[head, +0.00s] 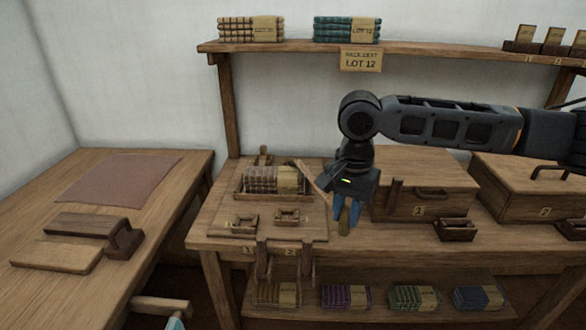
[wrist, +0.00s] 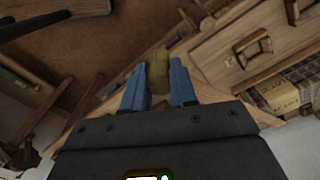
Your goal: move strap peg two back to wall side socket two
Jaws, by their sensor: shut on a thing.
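My gripper (head: 346,212) has blue fingers pointing down and is shut on an olive-brown peg (head: 345,221), just right of the low wooden board (head: 215,226). In the wrist view the peg (wrist: 158,65) sits between the two blue fingers (wrist: 160,85). A tan strap-like strip (head: 314,180) runs from the tray (head: 240,190) toward my gripper. The tray holds a stack of dark plaid cloth (head: 262,179). Another wooden peg (head: 265,155) stands at its wall side. I cannot make out wall side socket two, behind the cloth.
Two wooden brackets (head: 243,222) (head: 288,216) sit on the board's front part. Wooden pieces hang at the front edge near labels 1 and 2. Lidded boxes (head: 420,190) (head: 535,185) stand to the right. A shelf (head: 400,48) runs above; cloth stacks lie below.

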